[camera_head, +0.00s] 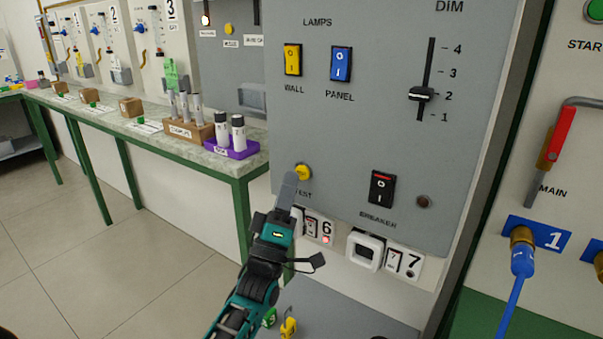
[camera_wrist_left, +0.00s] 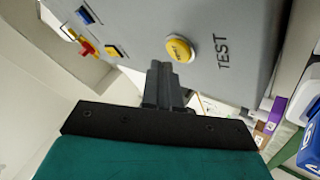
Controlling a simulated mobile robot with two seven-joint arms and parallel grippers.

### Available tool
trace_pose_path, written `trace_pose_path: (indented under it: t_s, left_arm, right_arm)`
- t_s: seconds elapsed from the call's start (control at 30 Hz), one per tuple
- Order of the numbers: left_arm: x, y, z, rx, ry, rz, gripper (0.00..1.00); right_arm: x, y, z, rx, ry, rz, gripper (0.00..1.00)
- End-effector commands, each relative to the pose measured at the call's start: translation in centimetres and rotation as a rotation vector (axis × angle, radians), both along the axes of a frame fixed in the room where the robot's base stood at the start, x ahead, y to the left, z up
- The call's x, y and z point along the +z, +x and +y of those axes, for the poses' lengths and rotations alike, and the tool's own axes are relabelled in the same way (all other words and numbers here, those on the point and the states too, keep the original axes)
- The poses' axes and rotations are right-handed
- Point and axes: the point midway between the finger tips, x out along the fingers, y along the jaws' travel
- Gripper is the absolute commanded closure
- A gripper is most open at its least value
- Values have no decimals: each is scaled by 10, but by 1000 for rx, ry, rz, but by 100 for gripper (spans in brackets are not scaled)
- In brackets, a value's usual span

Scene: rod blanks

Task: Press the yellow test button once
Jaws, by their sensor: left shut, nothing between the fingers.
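The yellow test button (camera_head: 303,172) sits low on the left of the grey panel (camera_head: 400,160), above the partly covered "TEST" label. In the left wrist view the round yellow button (camera_wrist_left: 180,49) shows clear on the panel beside the word TEST. My left gripper (camera_head: 289,182) is shut and empty, with its fingertips just left of and slightly below the button in the head view. In the left wrist view the closed fingers (camera_wrist_left: 161,75) point toward the panel just short of the button in the picture; I cannot tell whether they touch it. My right gripper is not in view.
The panel also carries a yellow wall switch (camera_head: 292,59), a blue panel switch (camera_head: 341,64), a dimmer slider (camera_head: 421,94) and a black breaker switch (camera_head: 381,188). A bench (camera_head: 240,167) with a purple tray (camera_head: 240,152) stands at left. Floor there is free.

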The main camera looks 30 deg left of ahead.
Motion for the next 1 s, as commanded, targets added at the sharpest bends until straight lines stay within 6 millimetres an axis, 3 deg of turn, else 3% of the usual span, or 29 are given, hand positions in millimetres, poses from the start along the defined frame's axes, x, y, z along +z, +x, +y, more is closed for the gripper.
trace_pose_path:
  t_s: [1.0]
  left_arm:
    - [0, 13, -1, 0, 0, 0, 100]
  right_arm:
    - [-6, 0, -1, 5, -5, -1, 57]
